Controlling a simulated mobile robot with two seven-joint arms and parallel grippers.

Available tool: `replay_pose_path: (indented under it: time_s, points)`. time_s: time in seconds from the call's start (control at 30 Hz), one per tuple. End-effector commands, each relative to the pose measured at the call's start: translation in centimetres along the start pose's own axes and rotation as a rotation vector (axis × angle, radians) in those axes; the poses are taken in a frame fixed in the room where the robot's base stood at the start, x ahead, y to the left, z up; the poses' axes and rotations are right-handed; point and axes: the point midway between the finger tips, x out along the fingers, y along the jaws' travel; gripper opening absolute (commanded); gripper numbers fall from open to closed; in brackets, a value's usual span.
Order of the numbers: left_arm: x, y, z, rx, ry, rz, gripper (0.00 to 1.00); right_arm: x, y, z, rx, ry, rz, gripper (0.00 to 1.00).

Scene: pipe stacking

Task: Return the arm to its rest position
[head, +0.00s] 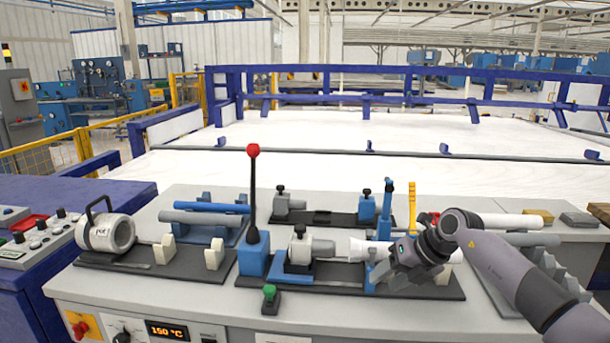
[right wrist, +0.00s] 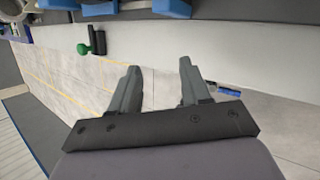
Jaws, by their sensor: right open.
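My right arm comes in from the right in the head view, and its gripper (head: 388,272) hangs over the right part of the front clamping fixture (head: 335,283). In the right wrist view its two fingers (right wrist: 158,82) stand apart with nothing between them. A white pipe piece (head: 362,249) lies in the front fixture, beside a grey fitting (head: 322,247); the gripper hides the pipe's right part. Whether the gripper touches the fixture cannot be told. My left gripper is not in view.
A lever with a red knob (head: 253,150) rises left of the gripper. Grey-blue pipes (head: 205,217) lie behind. A white pipe (head: 505,221) lies at the right.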

Motion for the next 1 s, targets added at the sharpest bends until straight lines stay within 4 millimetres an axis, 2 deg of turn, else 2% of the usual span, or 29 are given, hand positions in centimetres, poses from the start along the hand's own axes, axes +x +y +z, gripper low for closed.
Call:
replay_pose_path:
  time_s: [0.03, 0.1, 0.2, 0.4, 0.5, 0.63, 0.77, 0.87, 1.0]
  points:
    - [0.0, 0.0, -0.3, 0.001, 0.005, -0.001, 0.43, 2.0, 1.5, -1.7, 0.019, 0.003, 0.096, 0.47]
    - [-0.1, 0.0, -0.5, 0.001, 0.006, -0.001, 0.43, 3.9, 3.8, -3.5, 0.059, -0.008, 0.236, 0.47]
    - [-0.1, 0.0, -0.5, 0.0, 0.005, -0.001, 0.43, 5.7, 6.7, -6.0, 0.146, -0.034, 0.427, 0.47]
    - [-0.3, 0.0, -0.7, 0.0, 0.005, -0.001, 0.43, 6.8, 10.4, -9.8, 0.412, -0.106, 0.757, 0.47]
    - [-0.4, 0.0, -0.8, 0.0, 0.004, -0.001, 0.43, 6.5, 10.8, -11.3, 0.584, -0.151, 0.887, 0.47]
    - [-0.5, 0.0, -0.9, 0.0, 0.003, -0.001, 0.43, 5.9, 9.9, -13.1, 0.838, -0.218, 1.016, 0.47]
    - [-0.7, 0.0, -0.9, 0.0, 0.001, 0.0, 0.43, 5.5, 7.6, -15.1, 1.118, -0.287, 1.096, 0.47]
    - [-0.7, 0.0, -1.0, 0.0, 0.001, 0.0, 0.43, 5.3, 5.1, -17.1, 1.348, -0.34, 1.122, 0.47]
    - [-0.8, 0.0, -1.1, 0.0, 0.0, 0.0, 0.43, 5.3, 1.1, -20.9, 1.677, -0.407, 1.106, 0.47]
